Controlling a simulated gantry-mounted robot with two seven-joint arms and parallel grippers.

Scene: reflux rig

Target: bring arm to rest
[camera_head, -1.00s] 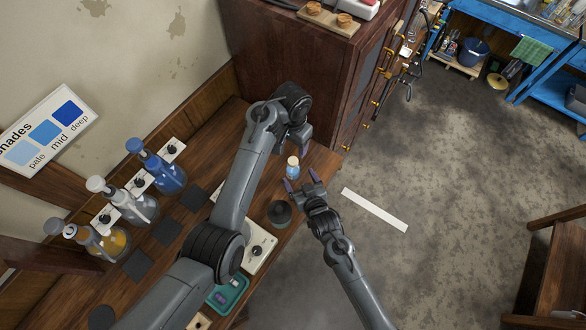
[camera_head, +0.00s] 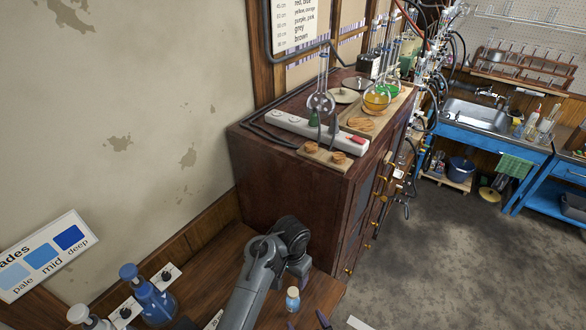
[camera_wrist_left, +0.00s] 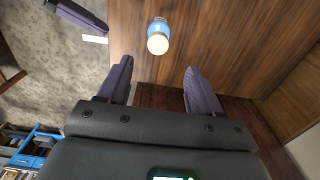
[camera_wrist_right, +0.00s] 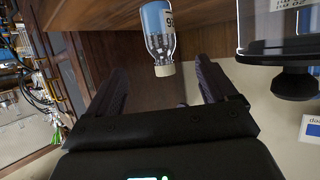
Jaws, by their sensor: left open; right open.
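A small vial of blue liquid with a cream cap (camera_head: 292,300) stands on the wooden bench near its right edge. It also shows in the left wrist view (camera_wrist_left: 158,36), and in the right wrist view (camera_wrist_right: 157,32) it appears cap-down. My left gripper (camera_head: 300,268) is just above and behind the vial; its jaws (camera_wrist_left: 158,78) are open and empty. Only the fingertips of my right gripper (camera_head: 308,324) show at the bottom of the head view, beside the vial. Its jaws (camera_wrist_right: 160,78) are open, with the vial beyond the fingertips, apparently not held.
A dark wooden cabinet (camera_head: 290,195) stands right behind my left gripper, with flasks and a white power strip (camera_head: 315,132) on top. A blue-capped bottle (camera_head: 148,295) stands on the bench at left. The floor (camera_head: 440,265) at right is clear.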

